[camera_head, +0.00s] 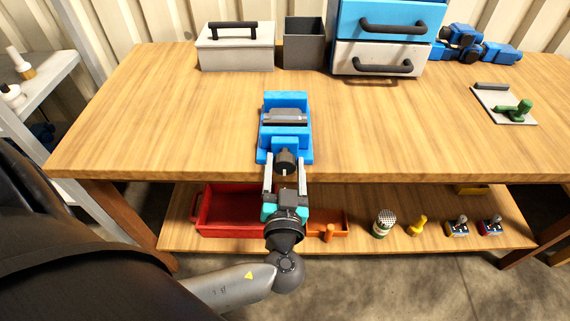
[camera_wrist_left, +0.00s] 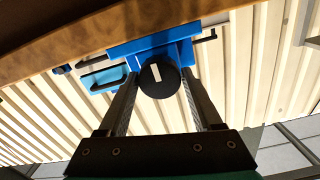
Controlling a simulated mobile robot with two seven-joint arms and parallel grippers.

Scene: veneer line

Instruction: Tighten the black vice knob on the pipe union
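The blue vice (camera_head: 297,143) stands at the front edge of the wooden bench, and its blue body also shows in the left wrist view (camera_wrist_left: 170,45). A grey piece (camera_head: 285,116), perhaps the pipe union, lies between its jaws. The round black knob (camera_head: 286,159) faces me at the vice's front; a white mark shows on it in the left wrist view (camera_wrist_left: 161,80). My left gripper (camera_head: 285,161) is open, with one finger on each side of the knob. The fingers look apart from it, though contact is hard to judge. My right gripper is not in view.
The wooden bench (camera_head: 150,110) is clear around the vice. A toolbox (camera_head: 235,55), a grey bin (camera_head: 304,45) and a drawer unit (camera_head: 375,56) stand behind. A white board (camera_head: 491,99) with a green part lies right. A red tray (camera_head: 225,225) is on the lower shelf.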

